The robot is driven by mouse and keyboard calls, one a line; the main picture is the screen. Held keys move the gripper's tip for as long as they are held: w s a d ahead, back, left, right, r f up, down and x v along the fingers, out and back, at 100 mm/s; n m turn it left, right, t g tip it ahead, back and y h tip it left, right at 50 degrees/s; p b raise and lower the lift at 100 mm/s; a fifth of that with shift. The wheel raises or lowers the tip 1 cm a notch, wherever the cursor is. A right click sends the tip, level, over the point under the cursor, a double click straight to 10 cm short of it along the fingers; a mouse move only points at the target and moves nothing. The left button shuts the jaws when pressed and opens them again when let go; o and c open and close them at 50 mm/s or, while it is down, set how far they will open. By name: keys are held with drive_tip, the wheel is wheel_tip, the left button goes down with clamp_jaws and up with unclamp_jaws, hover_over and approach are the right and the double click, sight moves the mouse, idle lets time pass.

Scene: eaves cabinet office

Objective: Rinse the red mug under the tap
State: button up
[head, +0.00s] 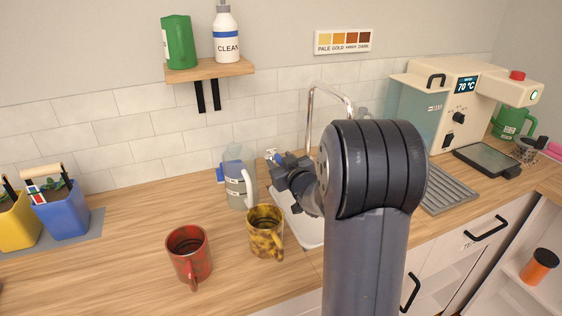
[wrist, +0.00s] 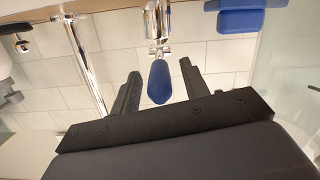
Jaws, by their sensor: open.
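The red mug (head: 187,262), mottled with dark patches, stands upright on the wooden counter at the lower middle of the head view, its handle toward the front. The chrome tap (head: 312,98) rises behind the sink, partly hidden by my arm; its pipe (wrist: 84,58) also shows in the wrist view. My gripper (head: 279,163) is open and empty near the back wall, away from the mug. In the wrist view, a blue lever (wrist: 159,82) on a chrome fitting lies between the spread fingers of my gripper (wrist: 161,82), with gaps on both sides.
A yellow-and-black mug (head: 265,236) stands between the red mug and the white sink (head: 306,232). A grey jug (head: 236,188) stands behind it. A coffee machine (head: 452,100) and a ribbed drainer (head: 447,193) are at the right.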

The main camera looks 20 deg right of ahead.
drive_tip(key=s+r, duration=0.1)
drive_tip(key=s, duration=0.9)
drive_tip(key=shift+s+r, duration=0.2)
drive_tip(key=shift+w, duration=0.1)
drive_tip(key=w, duration=0.3)
drive_tip(key=w+f, duration=0.1)
drive_tip(key=w, duration=0.6)
drive_tip(key=shift+f, duration=0.2)
drive_tip(key=shift+w+f, duration=0.25)
drive_tip(key=shift+w, duration=0.1)
drive_tip(key=shift+b, duration=0.55)
drive_tip(key=shift+s, duration=0.1)
drive_tip(key=shift+t, duration=0.3)
drive_tip(key=shift+r, duration=0.2)
